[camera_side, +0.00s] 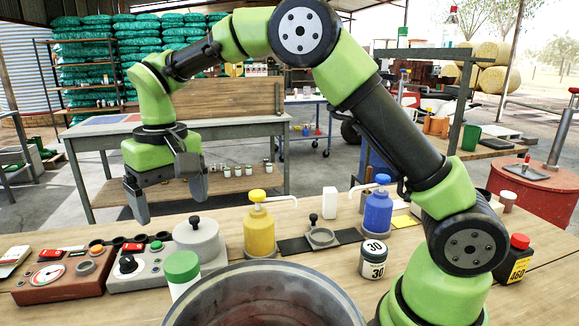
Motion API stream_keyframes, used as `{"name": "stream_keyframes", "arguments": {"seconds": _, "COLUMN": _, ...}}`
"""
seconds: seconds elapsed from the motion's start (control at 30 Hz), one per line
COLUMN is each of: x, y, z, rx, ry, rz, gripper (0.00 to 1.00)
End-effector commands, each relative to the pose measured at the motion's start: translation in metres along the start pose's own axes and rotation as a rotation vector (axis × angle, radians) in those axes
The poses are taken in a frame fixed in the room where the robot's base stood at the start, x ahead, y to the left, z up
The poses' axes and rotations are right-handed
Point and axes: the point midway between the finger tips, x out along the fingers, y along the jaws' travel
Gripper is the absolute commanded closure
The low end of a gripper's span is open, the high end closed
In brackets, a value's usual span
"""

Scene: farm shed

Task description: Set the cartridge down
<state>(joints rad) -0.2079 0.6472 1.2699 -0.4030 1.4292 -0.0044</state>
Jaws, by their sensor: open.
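My gripper (171,207) hangs above the left part of the wooden bench (75,240), fingers pointing down and spread apart. Nothing shows between the fingers. Below it are two control boxes, one grey (150,275) and one reddish brown (60,278), and a row of dark round holders (120,242). I cannot tell which thing is the cartridge. A small white block (330,202) stands upright behind a dark mat (345,236), and a white container with a green lid (182,267) stands at the front.
A large metal bucket (285,275) fills the front. A grey lidded pot (198,240), yellow pump bottle (259,228), blue pump bottle (378,212), jar marked 30 (373,260) and black bottle (514,262) stand on the bench. A second workbench (235,127) stands behind.

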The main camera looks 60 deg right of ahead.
Motion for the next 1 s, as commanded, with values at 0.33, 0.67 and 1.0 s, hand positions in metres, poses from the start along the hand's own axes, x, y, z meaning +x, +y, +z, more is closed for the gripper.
{"name": "stream_keyframes", "arguments": {"seconds": 0.33, "x": -0.089, "y": 0.047, "z": 0.079, "rx": 0.051, "ry": 0.216, "rz": -0.159, "gripper": 0.14}}
{"name": "stream_keyframes", "arguments": {"seconds": 0.67, "x": -0.100, "y": 0.085, "z": 0.179, "rx": 0.121, "ry": 0.457, "rz": -0.290, "gripper": 0.14}}
{"name": "stream_keyframes", "arguments": {"seconds": 1.0, "x": -0.086, "y": 0.094, "z": 0.209, "rx": 0.150, "ry": 0.545, "rz": -0.328, "gripper": 0.14}}
